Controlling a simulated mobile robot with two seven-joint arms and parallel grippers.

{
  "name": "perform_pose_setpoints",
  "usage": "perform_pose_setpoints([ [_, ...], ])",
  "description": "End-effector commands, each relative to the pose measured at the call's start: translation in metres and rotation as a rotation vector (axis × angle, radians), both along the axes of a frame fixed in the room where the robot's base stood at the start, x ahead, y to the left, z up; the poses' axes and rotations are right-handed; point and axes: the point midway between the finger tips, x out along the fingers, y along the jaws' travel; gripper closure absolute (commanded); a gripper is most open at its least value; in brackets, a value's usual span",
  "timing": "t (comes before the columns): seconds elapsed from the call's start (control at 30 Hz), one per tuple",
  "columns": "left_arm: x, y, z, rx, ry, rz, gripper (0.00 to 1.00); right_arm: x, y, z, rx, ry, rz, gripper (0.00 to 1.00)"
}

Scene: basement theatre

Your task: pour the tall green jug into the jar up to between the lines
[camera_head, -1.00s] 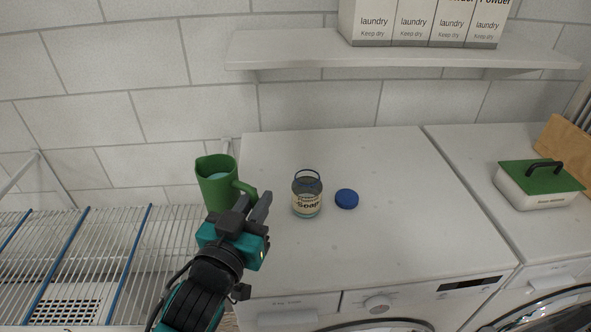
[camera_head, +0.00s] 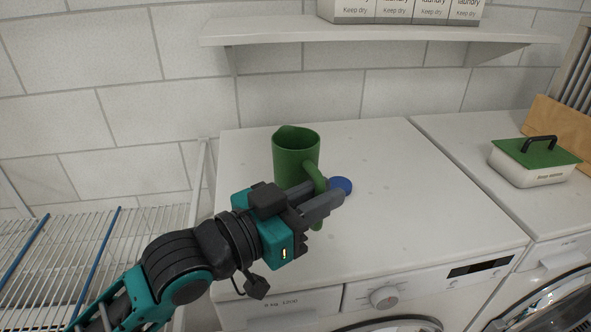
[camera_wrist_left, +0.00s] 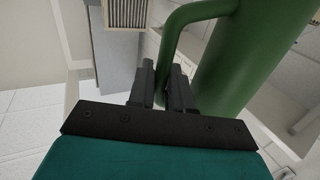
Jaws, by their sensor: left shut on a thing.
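The tall green jug (camera_head: 290,160) is held up over the white machine top, roughly upright, with its handle toward the front right. My left gripper (camera_head: 322,197) is shut on the jug's handle. In the left wrist view the gripper's fingers (camera_wrist_left: 161,78) close on the handle, and the jug's green body (camera_wrist_left: 255,60) fills the right side. The jar is hidden behind the jug and gripper in the head view, so its lines and level cannot be seen. The inside of the jug shows only green wall. My right gripper is not in view.
A blue lid (camera_head: 341,185) lies on the white machine top (camera_head: 420,190), partly behind the gripper. A white box with a green lid (camera_head: 537,160) stands at the right. A shelf (camera_head: 380,32) with laundry boxes hangs above. A wire rack (camera_head: 90,240) is at the left.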

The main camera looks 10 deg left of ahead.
Motion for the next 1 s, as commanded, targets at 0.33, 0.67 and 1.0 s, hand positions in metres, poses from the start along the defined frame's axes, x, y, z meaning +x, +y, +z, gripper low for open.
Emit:
perform_pose_setpoints([
  [0.33, -0.022, -0.021, -0.027, 0.000, -0.010, -0.181, 1.00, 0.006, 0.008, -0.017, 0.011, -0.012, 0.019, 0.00],
  [0.67, -0.025, -0.024, -0.028, -0.004, -0.008, -0.200, 1.00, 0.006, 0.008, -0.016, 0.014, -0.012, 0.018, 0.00],
  [1.0, -0.021, -0.021, -0.021, -0.033, 0.037, -0.198, 1.00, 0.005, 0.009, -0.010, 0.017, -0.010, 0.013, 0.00],
])
